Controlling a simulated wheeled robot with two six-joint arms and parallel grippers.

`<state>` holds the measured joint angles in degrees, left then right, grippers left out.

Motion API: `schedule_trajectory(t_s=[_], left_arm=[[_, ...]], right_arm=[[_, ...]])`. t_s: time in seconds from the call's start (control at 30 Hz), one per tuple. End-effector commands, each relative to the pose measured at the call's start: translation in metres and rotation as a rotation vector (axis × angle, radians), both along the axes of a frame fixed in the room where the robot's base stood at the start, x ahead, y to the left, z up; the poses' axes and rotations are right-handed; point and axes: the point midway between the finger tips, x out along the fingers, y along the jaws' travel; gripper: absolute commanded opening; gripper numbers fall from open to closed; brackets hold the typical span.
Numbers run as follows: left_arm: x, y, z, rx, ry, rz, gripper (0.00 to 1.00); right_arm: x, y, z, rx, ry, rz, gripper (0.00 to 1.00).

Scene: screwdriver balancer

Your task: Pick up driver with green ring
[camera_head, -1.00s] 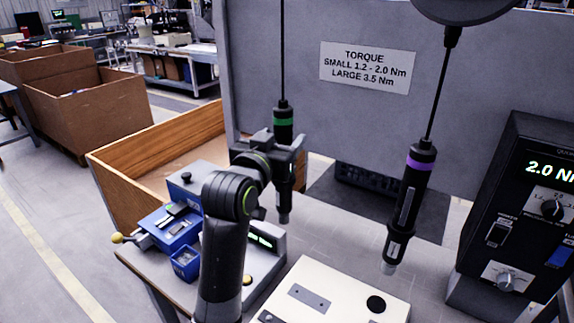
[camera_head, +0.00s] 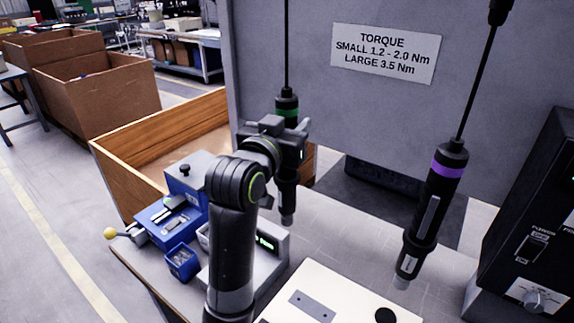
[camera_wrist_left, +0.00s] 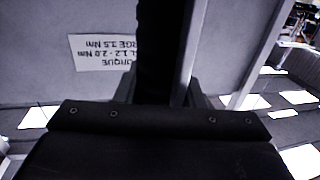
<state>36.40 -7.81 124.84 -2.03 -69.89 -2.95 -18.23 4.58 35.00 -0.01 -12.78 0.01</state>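The driver with the green ring (camera_head: 287,113) hangs upright from its cable in the head view, left of the sign. My left gripper (camera_head: 292,140) is at its upper body, just below the green ring, and hides part of it. The driver's lower end shows below the gripper. In the left wrist view, a dark upright shape that looks like the driver (camera_wrist_left: 160,50) stands between the fingers. I cannot tell whether the fingers press on it. My right gripper is not in view.
A driver with a purple ring (camera_head: 435,205) hangs to the right. A pale plate (camera_head: 320,295) lies on the bench in front. A blue fixture (camera_head: 170,222) stands at left, a black control box (camera_head: 530,230) at right. The grey panel (camera_head: 290,60) rises behind.

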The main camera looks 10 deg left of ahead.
Motion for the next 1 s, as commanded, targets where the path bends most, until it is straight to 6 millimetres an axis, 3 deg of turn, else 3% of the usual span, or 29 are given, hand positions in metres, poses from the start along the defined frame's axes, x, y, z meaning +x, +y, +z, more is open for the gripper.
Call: schedule_trajectory(t_s=[0.03, 0.2, 0.57, 1.0], left_arm=[[0.000, 0.000, 0.000, 0.000, 0.000, 0.000, 0.23], [0.000, 0.000, 0.000, 0.000, 0.000, 0.000, 0.01], [0.000, 0.000, 0.005, 0.001, -0.003, 0.000, 0.00], [0.000, 0.000, 0.073, 0.002, -0.009, 0.001, 0.00]], right_arm=[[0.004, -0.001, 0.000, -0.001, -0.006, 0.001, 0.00], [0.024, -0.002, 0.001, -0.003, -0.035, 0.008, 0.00], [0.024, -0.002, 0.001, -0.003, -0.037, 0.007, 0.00], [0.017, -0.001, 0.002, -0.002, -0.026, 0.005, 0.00]])
